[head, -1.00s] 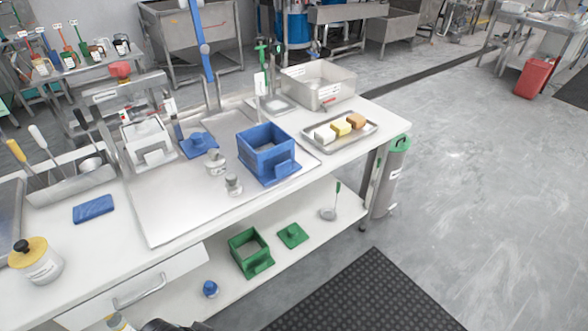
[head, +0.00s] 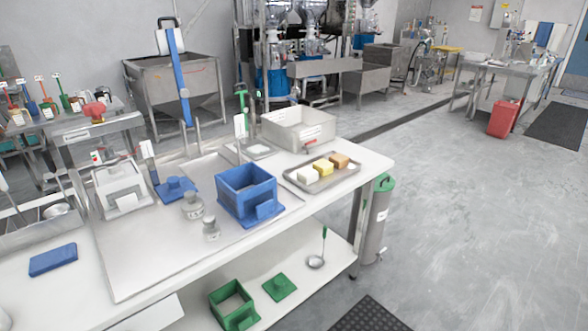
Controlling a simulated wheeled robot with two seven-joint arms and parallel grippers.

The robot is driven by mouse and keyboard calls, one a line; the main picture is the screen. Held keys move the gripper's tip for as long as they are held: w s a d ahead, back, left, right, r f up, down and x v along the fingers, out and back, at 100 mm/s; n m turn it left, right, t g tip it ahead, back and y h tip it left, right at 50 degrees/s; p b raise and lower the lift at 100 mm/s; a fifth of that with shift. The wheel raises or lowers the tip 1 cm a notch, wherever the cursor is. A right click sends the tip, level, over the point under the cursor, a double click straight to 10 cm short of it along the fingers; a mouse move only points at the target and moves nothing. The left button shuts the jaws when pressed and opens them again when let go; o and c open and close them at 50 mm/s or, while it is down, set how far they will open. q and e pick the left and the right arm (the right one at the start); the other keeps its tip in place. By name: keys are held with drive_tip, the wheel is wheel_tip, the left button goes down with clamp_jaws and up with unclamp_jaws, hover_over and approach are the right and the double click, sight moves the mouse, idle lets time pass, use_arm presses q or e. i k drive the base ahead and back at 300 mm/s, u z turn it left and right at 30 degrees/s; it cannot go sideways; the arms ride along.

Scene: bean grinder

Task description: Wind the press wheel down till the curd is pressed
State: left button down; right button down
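A metal press frame (head: 92,131) stands at the left of the workbench, with a small red wheel or knob (head: 95,110) on its crossbar. A white square mould (head: 124,184) with a front tab sits under or just beside the frame. I cannot see inside it, so any curd is hidden. A blue open mould (head: 233,183) stands mid-bench. A blue lid-like plate with a knob (head: 175,188) lies between the two. Neither of my grippers is in view.
Two grey weights (head: 193,206) stand before the blue mould. A tray with blocks (head: 315,184) and a metal basin (head: 298,126) are to the right.

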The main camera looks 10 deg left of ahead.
sight(94, 109)
drive_tip(key=u, duration=1.35)
